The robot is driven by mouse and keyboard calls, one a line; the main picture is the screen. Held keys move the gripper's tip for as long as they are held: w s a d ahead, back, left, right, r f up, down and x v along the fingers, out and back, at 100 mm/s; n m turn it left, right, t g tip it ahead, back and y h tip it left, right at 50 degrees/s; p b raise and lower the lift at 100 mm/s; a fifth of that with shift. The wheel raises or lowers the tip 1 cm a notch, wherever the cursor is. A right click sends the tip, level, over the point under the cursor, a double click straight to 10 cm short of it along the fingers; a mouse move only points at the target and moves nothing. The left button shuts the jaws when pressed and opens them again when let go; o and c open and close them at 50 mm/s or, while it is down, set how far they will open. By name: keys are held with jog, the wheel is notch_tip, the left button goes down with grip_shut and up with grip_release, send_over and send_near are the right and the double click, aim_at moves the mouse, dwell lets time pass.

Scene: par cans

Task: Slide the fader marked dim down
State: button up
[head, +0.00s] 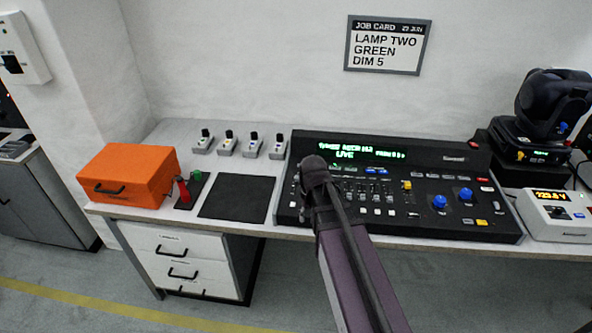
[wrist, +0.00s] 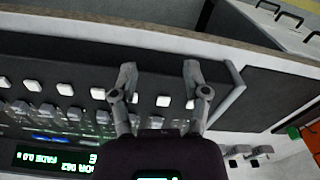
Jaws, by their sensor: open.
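The lighting console (head: 455,222) is a black desk with a lit green display, rows of white-capped controls, a yellow cap and blue knobs. I cannot read which fader is marked dim. My arm reaches over the console's left part in the head view and hides some of its controls and my gripper. In the wrist view my gripper (wrist: 160,78) is open, its two fingers apart over the console's front edge area, with nothing between them that I can see held. White caps (wrist: 98,93) and grey controls (wrist: 75,114) lie to the left of the fingers.
A job card (head: 387,45) on the wall reads lamp two, green, dim 5. An orange box (head: 128,175), a red-handled lever (head: 184,191), a black mat (head: 236,198) and several small switch units stand to the left. A black lamp (head: 552,105) and a white meter (head: 555,215) stand right.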

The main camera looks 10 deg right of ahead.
aim_at(297, 177)
jog(key=w+r+m+p, duration=0.1)
jog(key=w+r+p, duration=0.4)
jog(key=w, duration=0.6)
jog(key=w+r+m+p, duration=0.1)
jog(key=w+r+p, duration=0.4)
jog(key=w, duration=0.6)
jog(key=shift+r+m, duration=0.3)
jog(key=shift+r, duration=0.55)
jog(key=shift+d+f, duration=0.1)
jog(key=shift+f, duration=0.05)
notch_tip(297, 177, down, 14)
jog(key=b, duration=1.3)
jog(key=shift+r, duration=0.2)
grip_shut()
